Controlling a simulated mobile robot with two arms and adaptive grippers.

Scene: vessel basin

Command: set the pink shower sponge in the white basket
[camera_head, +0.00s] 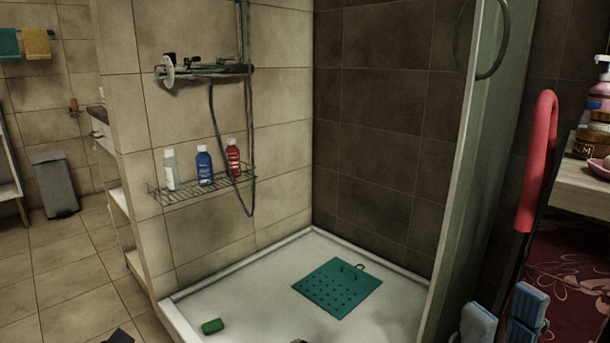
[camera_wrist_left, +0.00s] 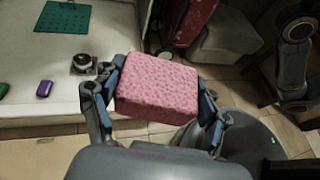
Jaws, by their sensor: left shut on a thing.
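The pink shower sponge (camera_wrist_left: 157,88) is a block with a pitted surface in the left wrist view. My left gripper (camera_wrist_left: 160,98) is shut on it, with a blue-padded finger on each side. It is held in the air near the front edge of the shower tray. I do not see the sponge in the head view. No white basket can be made out in either view.
The white shower tray (camera_head: 250,293) holds a green mat (camera_head: 338,287) and a green bar (camera_head: 212,326). A purple item (camera_wrist_left: 44,88) shows in the left wrist view. Bottles stand on a wire rack (camera_head: 178,194). A glass panel (camera_head: 480,170) and red handle (camera_head: 541,150) are at the right.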

